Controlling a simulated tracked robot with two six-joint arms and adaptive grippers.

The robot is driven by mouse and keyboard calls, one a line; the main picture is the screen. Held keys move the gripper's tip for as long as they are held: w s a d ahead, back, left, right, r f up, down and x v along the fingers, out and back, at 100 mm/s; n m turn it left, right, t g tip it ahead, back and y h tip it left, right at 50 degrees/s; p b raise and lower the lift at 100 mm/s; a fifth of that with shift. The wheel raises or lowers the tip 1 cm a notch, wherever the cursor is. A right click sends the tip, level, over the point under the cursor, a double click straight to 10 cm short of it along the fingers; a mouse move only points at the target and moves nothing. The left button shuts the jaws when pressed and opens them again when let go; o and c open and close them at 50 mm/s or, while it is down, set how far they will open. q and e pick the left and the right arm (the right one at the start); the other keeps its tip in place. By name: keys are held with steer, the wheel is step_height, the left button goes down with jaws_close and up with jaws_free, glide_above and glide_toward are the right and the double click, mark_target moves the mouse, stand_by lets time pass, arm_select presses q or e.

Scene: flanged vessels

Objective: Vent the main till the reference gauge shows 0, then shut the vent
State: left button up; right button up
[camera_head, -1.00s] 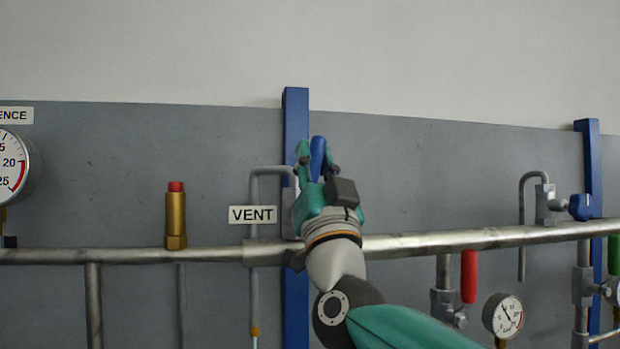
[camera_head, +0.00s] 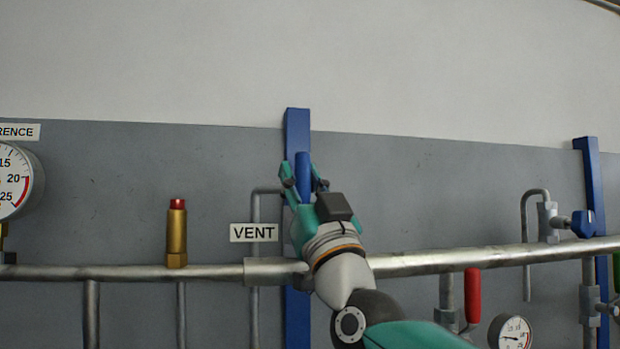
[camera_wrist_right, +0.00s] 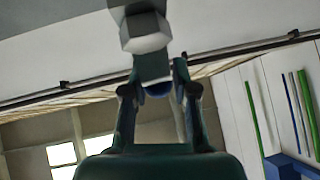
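The VENT sign (camera_head: 254,232) hangs left of the blue post. My right gripper (camera_head: 303,178) is in front of the post, with one finger on each side of the upright blue vent handle (camera_head: 303,170). It looks shut on the handle, though contact is partly hidden. In the right wrist view the handle (camera_wrist_right: 158,91) shows as a blue end between the fingers, below a grey valve part (camera_wrist_right: 146,35). The reference gauge (camera_head: 12,180) is cut off by the left edge; its label reads "RENCE", and its needle cannot be read. My left gripper is not in view.
The main pipe (camera_head: 440,262) runs across the panel. A brass fitting with a red top (camera_head: 177,235) stands on it. At right are another blue handle (camera_head: 583,224), a red handle (camera_head: 473,296) and a small gauge (camera_head: 512,334). The wall above is clear.

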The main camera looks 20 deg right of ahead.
steer(key=o, duration=0.3)
steer(key=shift+a, duration=0.1)
steer(key=shift+s, duration=0.15)
steer(key=v, duration=1.1)
steer(key=shift+s+f, duration=0.15)
steer(key=shift+f, duration=0.3)
